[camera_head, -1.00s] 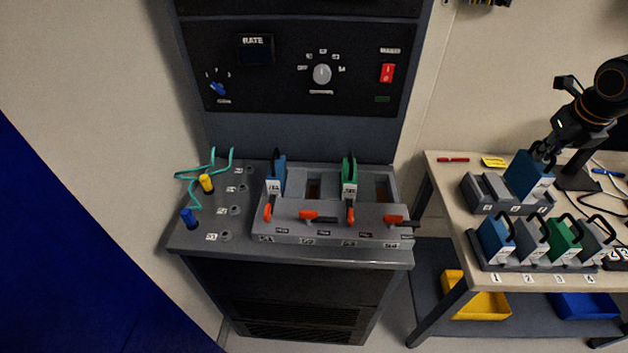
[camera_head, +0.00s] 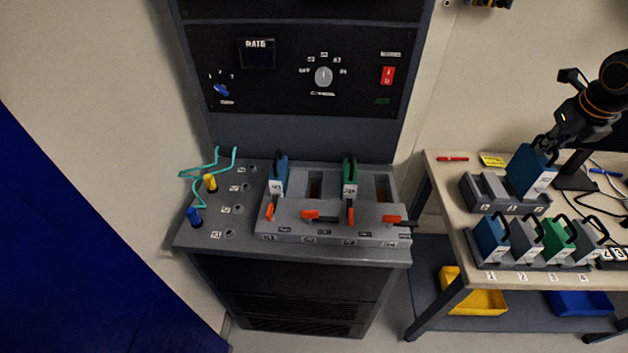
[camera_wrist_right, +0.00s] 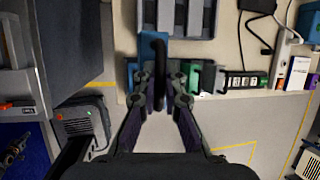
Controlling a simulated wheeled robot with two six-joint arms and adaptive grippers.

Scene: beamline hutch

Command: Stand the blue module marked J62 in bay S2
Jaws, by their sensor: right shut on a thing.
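My right gripper (camera_head: 546,147) is shut on the black handle of a blue module (camera_head: 530,172) at the grey slotted tray on the right table. The module's white label is too small to read, and I cannot tell whether its foot is clear of the tray. The right wrist view shows the blue module (camera_wrist_right: 153,45) and its handle between the fingers (camera_wrist_right: 160,80). The grey bay rack (camera_head: 330,228) is on the console. Bay S2 (camera_head: 315,186) is empty, with its orange lever (camera_head: 312,215) turned sideways. My left gripper is not in view.
Another blue module (camera_head: 280,178) stands in S1 and a green one (camera_head: 350,178) in S3; S4 (camera_head: 382,186) is empty. A row of several modules (camera_head: 535,242) stands at the table's front. Teal cable (camera_head: 205,172) and plugs lie left of the rack. A gap separates console and table.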

